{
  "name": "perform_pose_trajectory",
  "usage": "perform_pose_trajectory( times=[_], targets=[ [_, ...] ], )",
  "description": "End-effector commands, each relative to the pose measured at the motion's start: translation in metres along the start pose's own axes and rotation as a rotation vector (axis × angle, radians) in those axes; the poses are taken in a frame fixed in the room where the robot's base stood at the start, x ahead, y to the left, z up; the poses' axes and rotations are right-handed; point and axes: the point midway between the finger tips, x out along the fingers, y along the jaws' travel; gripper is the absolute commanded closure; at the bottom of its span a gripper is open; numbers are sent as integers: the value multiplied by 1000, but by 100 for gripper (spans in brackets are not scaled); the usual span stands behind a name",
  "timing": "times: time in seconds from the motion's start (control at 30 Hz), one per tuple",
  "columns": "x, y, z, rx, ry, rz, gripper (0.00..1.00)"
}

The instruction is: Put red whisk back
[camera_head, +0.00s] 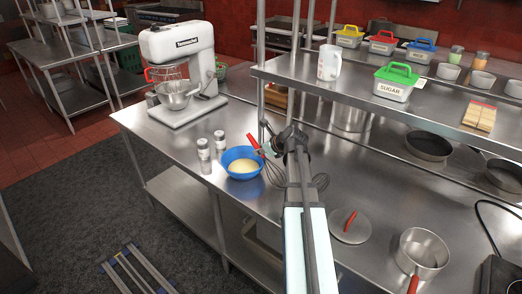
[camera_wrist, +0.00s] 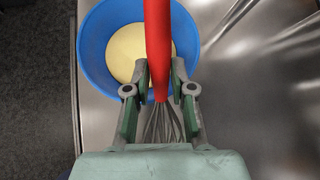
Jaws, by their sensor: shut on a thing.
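The red whisk has a red handle (camera_head: 254,143) and wire loops (camera_head: 274,174). In the wrist view its handle (camera_wrist: 157,40) runs between my fingers, with the wires (camera_wrist: 160,124) toward the palm side. My gripper (camera_wrist: 160,82) is shut on the whisk near where handle meets wires. In the head view my gripper (camera_head: 268,147) is just right of the blue bowl (camera_head: 229,164), above the steel counter. The bowl holds pale yellow mixture; it also shows in the wrist view (camera_wrist: 92,48), below the handle. Wires of another whisk (camera_head: 321,181) show right of my arm, which hides its handle.
Two shakers (camera_head: 204,149) stand left of the bowl. A white stand mixer (camera_head: 180,65) is at the back left. A raised shelf (camera_head: 340,88) runs along the back. A lid (camera_head: 351,226) and a saucepan (camera_head: 425,250) lie at the right. Counter between mixer and shakers is clear.

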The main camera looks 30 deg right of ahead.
Motion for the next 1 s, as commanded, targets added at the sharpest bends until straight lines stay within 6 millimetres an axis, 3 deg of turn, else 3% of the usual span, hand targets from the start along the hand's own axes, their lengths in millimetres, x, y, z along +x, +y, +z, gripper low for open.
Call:
perform_pose_trajectory(
  times=[0.23,0.27,0.3,0.73,1.0],
  targets=[
    [2,0,-3,1,0,0,100],
    [2,0,-2,1,0,0,66],
    [2,0,-2,1,0,0,52],
    [-2,0,0,0,0,0,52],
    [-41,1,-2,0,-2,-3,52]
  ],
)
